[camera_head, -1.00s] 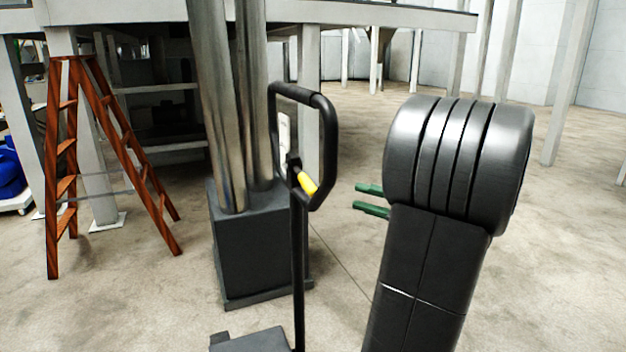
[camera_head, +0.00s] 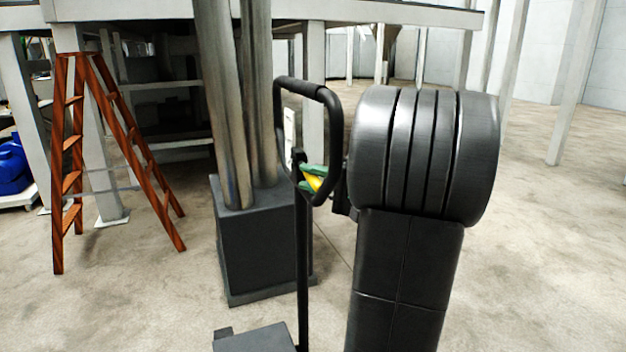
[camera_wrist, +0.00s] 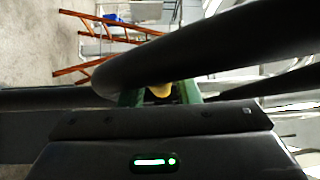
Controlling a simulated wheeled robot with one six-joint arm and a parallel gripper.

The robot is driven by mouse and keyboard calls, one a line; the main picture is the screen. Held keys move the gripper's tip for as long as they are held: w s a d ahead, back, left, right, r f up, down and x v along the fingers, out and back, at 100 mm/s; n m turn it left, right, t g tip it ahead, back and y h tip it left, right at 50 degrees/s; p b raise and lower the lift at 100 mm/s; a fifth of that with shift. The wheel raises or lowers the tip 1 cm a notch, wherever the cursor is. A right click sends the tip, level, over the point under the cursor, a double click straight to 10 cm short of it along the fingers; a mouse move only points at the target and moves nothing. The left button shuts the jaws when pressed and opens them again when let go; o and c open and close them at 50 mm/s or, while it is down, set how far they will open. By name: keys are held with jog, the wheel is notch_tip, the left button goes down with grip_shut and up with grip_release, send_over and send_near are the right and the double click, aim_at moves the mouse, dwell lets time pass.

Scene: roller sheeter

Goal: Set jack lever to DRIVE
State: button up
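The jack's black loop handle (camera_head: 334,118) stands upright on a thin black post left of my arm in the head view. Its yellow lever (camera_head: 315,183) sits low inside the loop. My gripper (camera_head: 311,178) has green fingers at the lever, one above and one below it. In the wrist view the yellow lever (camera_wrist: 160,90) shows between the two green fingers (camera_wrist: 161,95), with small gaps that suggest they are open around it. The black handle bar (camera_wrist: 200,45) crosses in front and hides the fingertips. Contact with the lever cannot be told.
Metal columns on a dark block (camera_head: 262,250) stand just behind the handle. The jack's dark base (camera_head: 255,338) is at the bottom. An orange ladder (camera_head: 130,150) and a blue object (camera_head: 12,168) are at the left. Open floor (camera_head: 540,240) lies to the right.

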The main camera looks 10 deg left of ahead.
jog(key=shift+c, duration=0.4)
grip_shut()
jog(key=r+p, duration=0.1)
jog(key=p, duration=0.2)
jog(key=shift+r+m+h, duration=0.3)
jog(key=shift+m+h, duration=0.1)
jog(key=r+m+h+p, duration=0.1)
jog(key=p, duration=0.4)
jog(key=shift+r+m+g+h, duration=0.3)
jog(key=shift+r+g, duration=0.05)
jog(key=shift+g, duration=0.05)
jog(key=shift+w+r+m+h+p, duration=0.1)
jog(key=shift+m+h+p, duration=0.2)
jog(key=shift+p, duration=0.55)
jog(key=shift+o, duration=0.4)
grip_release()
jog(key=shift+d, duration=0.1)
